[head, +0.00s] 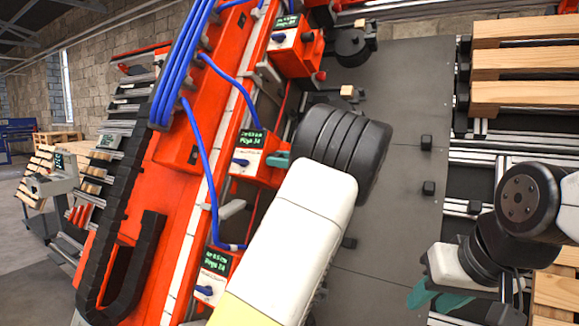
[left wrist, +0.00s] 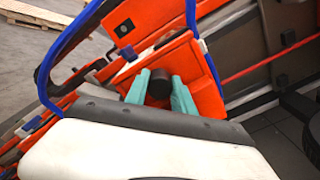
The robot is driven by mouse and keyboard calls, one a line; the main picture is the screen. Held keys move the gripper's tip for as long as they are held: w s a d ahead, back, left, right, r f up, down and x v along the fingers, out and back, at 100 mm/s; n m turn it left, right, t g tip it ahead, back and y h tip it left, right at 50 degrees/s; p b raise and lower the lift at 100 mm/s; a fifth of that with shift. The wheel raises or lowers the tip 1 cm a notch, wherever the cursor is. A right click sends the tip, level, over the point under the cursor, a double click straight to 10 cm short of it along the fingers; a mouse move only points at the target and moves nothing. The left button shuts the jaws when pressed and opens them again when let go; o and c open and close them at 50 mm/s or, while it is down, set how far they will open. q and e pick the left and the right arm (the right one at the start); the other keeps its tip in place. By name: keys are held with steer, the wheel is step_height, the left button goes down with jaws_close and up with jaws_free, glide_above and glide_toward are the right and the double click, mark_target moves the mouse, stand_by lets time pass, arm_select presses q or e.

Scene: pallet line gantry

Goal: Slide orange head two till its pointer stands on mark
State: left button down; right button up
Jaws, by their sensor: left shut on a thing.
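Several orange heads with white fronts and small green-text displays sit along the orange gantry beam (head: 183,200). The middle head (head: 250,162), which I take as head two, has my left gripper (head: 277,160) at its right side. In the left wrist view, the teal fingers of that gripper (left wrist: 160,92) stand on both sides of a black round knob (left wrist: 159,82) and are shut on it. A pale scale strip (head: 196,190) runs along the beam. The head's pointer and the mark are too small to make out. My right gripper (head: 438,298) is at lower right, empty, with its teal fingers apart.
Another head (head: 294,45) is above and one (head: 213,278) below along the beam. Blue hoses (head: 183,65) loop beside them. A dark plate (head: 400,110) with small black blocks lies to the right. Wooden pallet boards (head: 525,62) are at upper right.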

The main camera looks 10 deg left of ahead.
arm_select(q)
steer(key=shift+f, duration=0.1)
steer(key=c, duration=1.3)
jaws_free()
steer(key=shift+c, duration=0.2)
steer(key=v, duration=0.7)
steer(key=shift+s+d, duration=0.15)
steer(key=shift+d, duration=0.2)
steer(key=shift+d, duration=0.15)
